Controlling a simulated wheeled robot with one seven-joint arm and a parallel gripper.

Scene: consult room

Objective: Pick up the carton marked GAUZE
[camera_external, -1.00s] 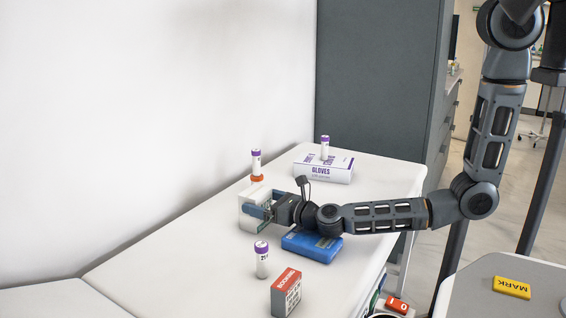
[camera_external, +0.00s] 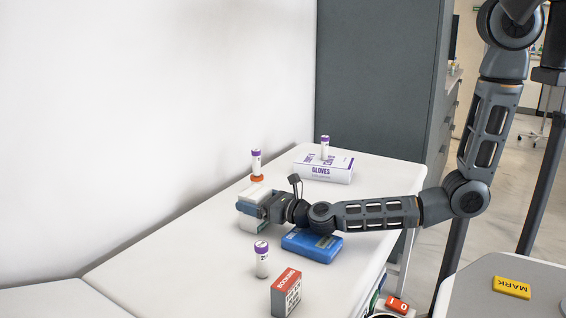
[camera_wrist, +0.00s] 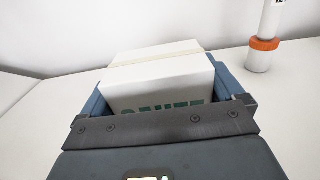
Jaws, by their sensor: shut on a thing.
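The white carton (camera_external: 257,190) is at the left end of my arm, on the far part of the white table. In the wrist view the carton (camera_wrist: 158,74) lies between two blue jaws, with part of a line of green letters showing; the rest of the word is hidden by the gripper body. My gripper (camera_external: 250,209) is shut on this carton from its sides. A white part of it shows below the jaws. I cannot tell whether its base is clear of the table.
A purple-capped tube in an orange base (camera_external: 256,165) stands close behind the carton. A blue case (camera_external: 312,245) lies under my wrist. A purple-capped tube (camera_external: 262,260) and a red-topped box (camera_external: 286,292) stand nearer. A GLOVES box (camera_external: 323,168) with a tube on it is farther back.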

